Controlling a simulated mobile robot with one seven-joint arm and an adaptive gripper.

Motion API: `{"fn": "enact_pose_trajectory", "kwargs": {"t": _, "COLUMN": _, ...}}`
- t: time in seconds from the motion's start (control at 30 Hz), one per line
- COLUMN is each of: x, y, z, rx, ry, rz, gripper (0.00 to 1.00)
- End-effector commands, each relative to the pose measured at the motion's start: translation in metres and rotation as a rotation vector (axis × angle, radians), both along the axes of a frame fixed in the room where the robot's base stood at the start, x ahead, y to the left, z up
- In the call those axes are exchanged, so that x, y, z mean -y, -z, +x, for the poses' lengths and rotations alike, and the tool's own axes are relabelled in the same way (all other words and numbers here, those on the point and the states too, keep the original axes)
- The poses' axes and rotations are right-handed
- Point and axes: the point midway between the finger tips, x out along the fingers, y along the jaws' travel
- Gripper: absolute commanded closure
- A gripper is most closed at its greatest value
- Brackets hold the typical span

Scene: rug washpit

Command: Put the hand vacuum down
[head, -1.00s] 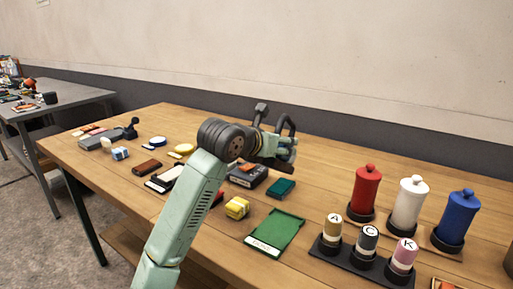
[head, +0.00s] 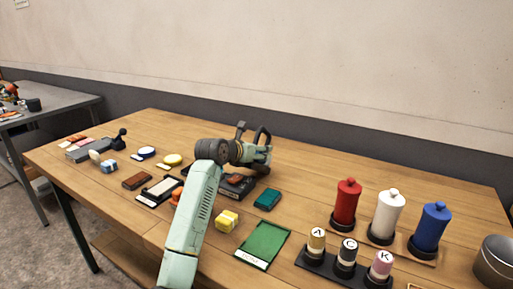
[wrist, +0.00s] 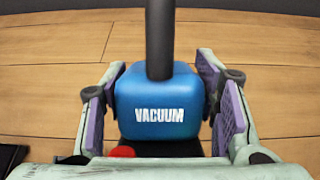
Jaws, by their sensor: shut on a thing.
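My gripper (wrist: 158,78) is shut on the hand vacuum (wrist: 158,108), a blue block lettered VACUUM with a dark upright post. The vacuum is between the two purple-padded fingers in the wrist view. A red spot shows at its near lower edge. In the head view my gripper (head: 258,155) is above the back middle of the wooden table (head: 310,178). A black loop and a dark stalk stand up beside it there, and the blue body is hidden. I cannot tell whether the vacuum touches the table.
A dark box (head: 236,187) is just in front of my gripper. A teal block (head: 267,199), a yellow block (head: 227,220) and a green tray (head: 263,244) lie nearer. Red (head: 346,203), white (head: 387,216) and blue (head: 432,227) canisters stand right. Bare wood shows behind them.

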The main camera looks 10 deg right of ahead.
Motion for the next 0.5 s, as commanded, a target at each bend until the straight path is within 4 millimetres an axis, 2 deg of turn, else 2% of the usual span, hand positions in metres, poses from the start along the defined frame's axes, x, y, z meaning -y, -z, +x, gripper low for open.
{"fn": "enact_pose_trajectory", "kwargs": {"t": 0.43, "x": 0.0000, "y": 0.0050, "z": -0.0004, "rx": 0.007, "ry": 0.000, "rz": -0.001, "gripper": 1.00}}
{"fn": "enact_pose_trajectory", "kwargs": {"t": 0.47, "x": 0.0002, "y": 0.0061, "z": -0.0004, "rx": 0.003, "ry": 0.001, "rz": 0.000, "gripper": 0.43}}
{"fn": "enact_pose_trajectory", "kwargs": {"t": 0.5, "x": 0.0002, "y": 0.0059, "z": -0.0005, "rx": 0.003, "ry": 0.001, "rz": 0.000, "gripper": 0.41}}
